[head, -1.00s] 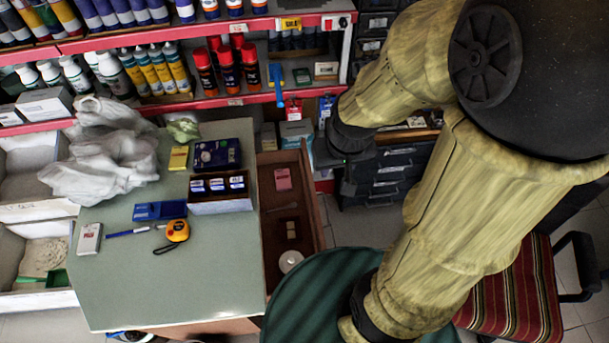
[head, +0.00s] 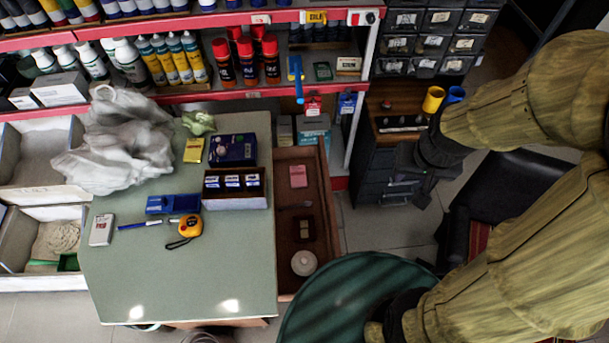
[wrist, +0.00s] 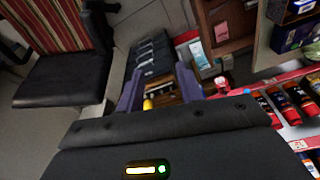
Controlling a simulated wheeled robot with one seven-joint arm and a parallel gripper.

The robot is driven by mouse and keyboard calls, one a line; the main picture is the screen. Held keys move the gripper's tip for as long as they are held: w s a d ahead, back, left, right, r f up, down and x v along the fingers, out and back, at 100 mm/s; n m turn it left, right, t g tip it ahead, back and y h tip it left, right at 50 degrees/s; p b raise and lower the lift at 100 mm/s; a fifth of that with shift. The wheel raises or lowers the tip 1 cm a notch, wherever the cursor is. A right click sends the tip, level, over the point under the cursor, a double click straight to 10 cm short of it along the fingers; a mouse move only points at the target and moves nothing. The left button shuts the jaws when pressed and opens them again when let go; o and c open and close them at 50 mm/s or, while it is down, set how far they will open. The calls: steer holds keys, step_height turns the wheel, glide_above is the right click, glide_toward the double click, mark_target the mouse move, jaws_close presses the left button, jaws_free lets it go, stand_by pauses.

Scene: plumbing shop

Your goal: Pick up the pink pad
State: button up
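The pink pad (head: 298,176) lies flat in the open brown drawer (head: 285,215) at the right side of the green-topped table. In the wrist view a pink piece that looks like the same pad (wrist: 222,32) shows in the drawer at upper right. My gripper (head: 415,178) is right of the drawer, in front of the dark cabinet, well apart from the pad. In the wrist view my gripper (wrist: 159,85) has its two fingers spread with nothing held between them.
The drawer also holds a small brown box (head: 304,229) and a white round roll (head: 303,263). A green round seat (head: 345,300) stands close in front. Red-edged shelves (head: 350,110) rise behind. A dark chair (head: 515,185) is at right.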

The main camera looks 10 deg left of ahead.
steer(key=shift+o, duration=0.2)
